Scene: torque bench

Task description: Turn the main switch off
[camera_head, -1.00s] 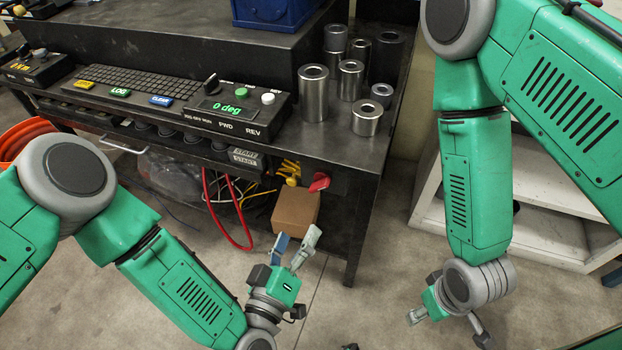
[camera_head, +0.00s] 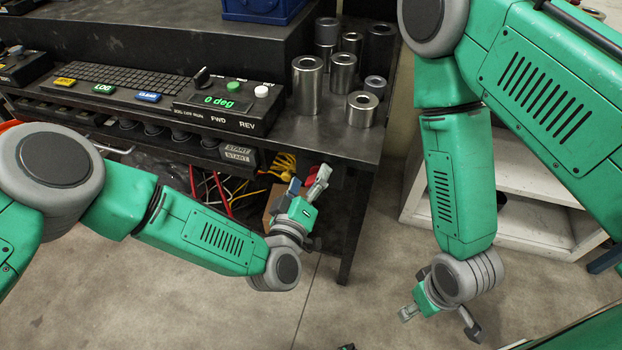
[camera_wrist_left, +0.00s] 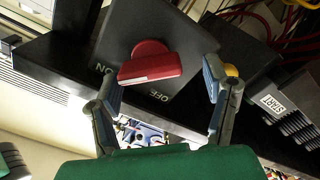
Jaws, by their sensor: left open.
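The main switch is a red knob (camera_wrist_left: 150,62) on a black plate (camera_wrist_left: 128,28) marked ON and OFF in the left wrist view. ON is beside the knob's left end and OFF is below it. In the head view only a bit of red (camera_head: 311,174) shows behind my left gripper (camera_head: 306,182). My left gripper (camera_wrist_left: 161,84) is open, with its fingers on either side of the knob in the wrist view. I see no clear contact. Which label the knob points to is unclear. My right gripper (camera_head: 440,317) hangs low at the right, its finger gap unclear.
The bench (camera_head: 345,142) overhangs the switch area, with metal cylinders (camera_head: 307,85) and a control box reading 0 deg (camera_head: 222,105) on top. Yellow (camera_head: 280,166) and red cables hang close to the left of my left gripper. A white shelf (camera_head: 535,205) stands right; floor between is clear.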

